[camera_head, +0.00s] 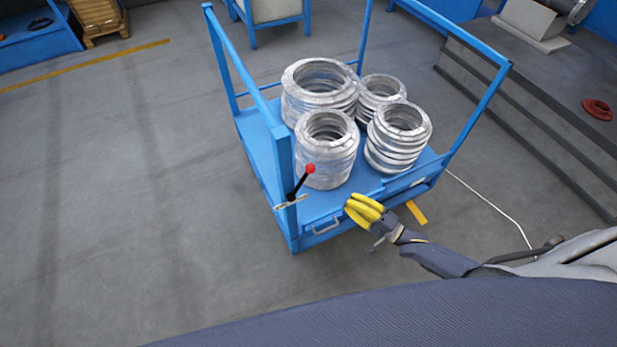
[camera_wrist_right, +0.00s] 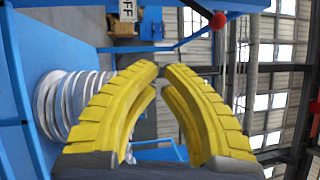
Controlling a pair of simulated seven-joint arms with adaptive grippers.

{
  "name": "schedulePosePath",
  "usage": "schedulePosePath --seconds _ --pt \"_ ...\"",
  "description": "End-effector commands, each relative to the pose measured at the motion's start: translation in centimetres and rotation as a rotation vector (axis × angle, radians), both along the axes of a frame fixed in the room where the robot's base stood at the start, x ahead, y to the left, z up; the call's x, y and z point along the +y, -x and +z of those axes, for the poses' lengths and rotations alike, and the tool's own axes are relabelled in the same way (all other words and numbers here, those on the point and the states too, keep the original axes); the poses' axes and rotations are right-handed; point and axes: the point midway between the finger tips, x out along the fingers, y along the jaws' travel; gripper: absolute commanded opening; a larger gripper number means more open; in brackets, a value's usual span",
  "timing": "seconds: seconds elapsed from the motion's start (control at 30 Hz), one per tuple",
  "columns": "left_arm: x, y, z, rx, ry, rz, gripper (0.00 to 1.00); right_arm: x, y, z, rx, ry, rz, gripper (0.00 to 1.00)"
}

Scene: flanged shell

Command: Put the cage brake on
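The blue cage cart (camera_head: 262,118) stands at the middle of the head view. Its brake lever, black with a red knob (camera_head: 310,168), sits low on the near corner post and leans up to the right. The red knob (camera_wrist_right: 218,19) also shows at the top of the right wrist view. My right gripper (camera_head: 351,208), with yellow fingers, is to the right of the lever and apart from it, by the cart's front edge. Its fingertips (camera_wrist_right: 162,68) nearly meet, with only a narrow gap and nothing held between them. My left gripper is not in view.
Several stacks of silver flanged rings (camera_head: 327,148) stand on the cart. A front handle (camera_head: 326,228) and blue posts lie close to my right gripper. A dark platform (camera_head: 540,100) is at the right. The floor at the left is clear.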

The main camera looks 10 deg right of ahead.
Motion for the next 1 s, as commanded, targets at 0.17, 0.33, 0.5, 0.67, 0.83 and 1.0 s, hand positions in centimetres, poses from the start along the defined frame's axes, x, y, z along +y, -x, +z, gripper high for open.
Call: schedulePosePath --seconds 0.17,0.33,0.5,0.67,0.83,1.0 --pt "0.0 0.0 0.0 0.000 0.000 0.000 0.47 0.3 0.4 2.2 0.076 -0.219 0.057 0.00" --pt "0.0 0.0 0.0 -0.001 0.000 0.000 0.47 0.2 0.5 2.9 0.130 -0.327 0.089 0.00" --pt "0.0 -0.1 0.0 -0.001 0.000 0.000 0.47 0.1 0.6 2.9 0.156 -0.360 0.099 0.00" --pt "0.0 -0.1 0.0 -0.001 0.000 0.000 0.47 0.1 0.5 2.9 0.160 -0.364 0.100 0.00" --pt "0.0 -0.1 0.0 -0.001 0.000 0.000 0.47 0.2 0.5 2.9 0.159 -0.363 0.098 0.00" --pt "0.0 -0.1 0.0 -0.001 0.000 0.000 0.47 0.5 0.1 3.1 0.158 -0.362 0.098 0.00"
